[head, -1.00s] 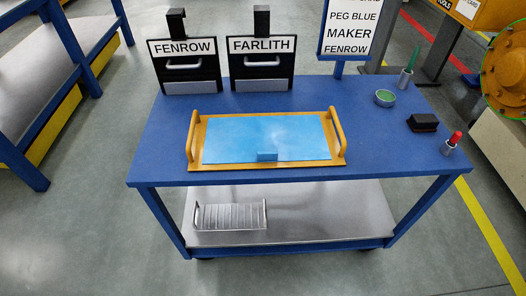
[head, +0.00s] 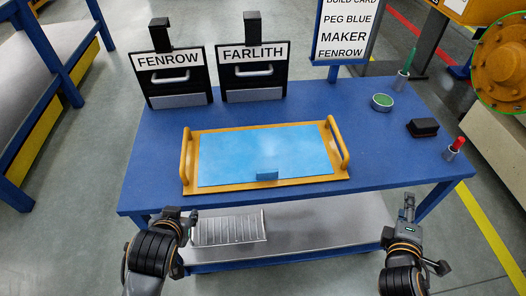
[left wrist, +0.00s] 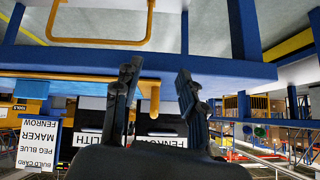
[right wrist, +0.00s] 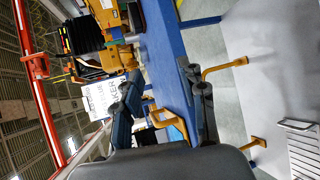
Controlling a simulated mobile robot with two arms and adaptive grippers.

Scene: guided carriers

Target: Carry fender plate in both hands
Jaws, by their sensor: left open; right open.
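The fender plate appears to be the light blue panel (head: 262,152) on an orange carrier (head: 300,181). It lies flat on the blue cart top, with a small blue block at its near edge. Upright orange handles stand at its left end (head: 186,154) and right end (head: 340,146). My left gripper (head: 178,213) is open and empty near the cart's front left edge, apart from the carrier. My right gripper (head: 407,208) is open and empty near the front right edge. Orange handle parts show beyond the fingers in the left wrist view (left wrist: 150,95) and right wrist view (right wrist: 178,118).
Black holders labelled FENROW (head: 176,82) and FARLITH (head: 252,76) stand behind the carrier. A sign (head: 343,32) reads PEG BLUE, MAKER FENROW. A green-filled dish (head: 382,102), black block (head: 423,127) and red-tipped item (head: 454,148) are right. A wire rack (head: 230,229) sits on the lower shelf.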

